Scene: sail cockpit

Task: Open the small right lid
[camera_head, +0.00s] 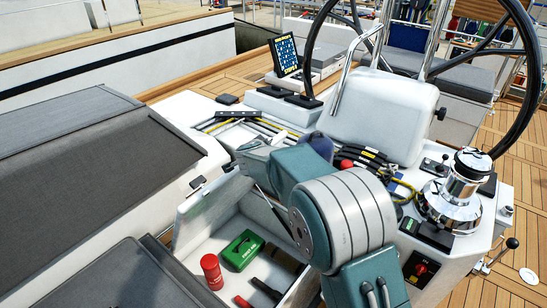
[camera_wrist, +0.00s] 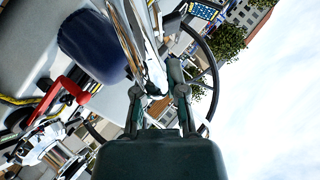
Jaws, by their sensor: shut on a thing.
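The small right lid (camera_head: 203,212) is a white panel in the head view. It stands raised and tilted over an open compartment. My gripper (camera_head: 254,156) is at the lid's upper right edge, partly hidden by my arm. In the wrist view, my gripper (camera_wrist: 158,88) has its fingers closed in on a thin pale edge, which appears to be the lid (camera_wrist: 150,62). The exact contact is hard to see. The compartment holds a red can (camera_head: 212,271), a green box (camera_head: 243,250) and dark and red small items.
Grey cushions (camera_head: 75,150) lie to the left. A chrome winch (camera_head: 458,190), rope clutches (camera_head: 365,160) and the white pedestal (camera_head: 380,110) stand to the right. The steering wheel (camera_head: 309,45) rises behind. Lines (camera_head: 240,122) run across the white deck beyond the lid.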

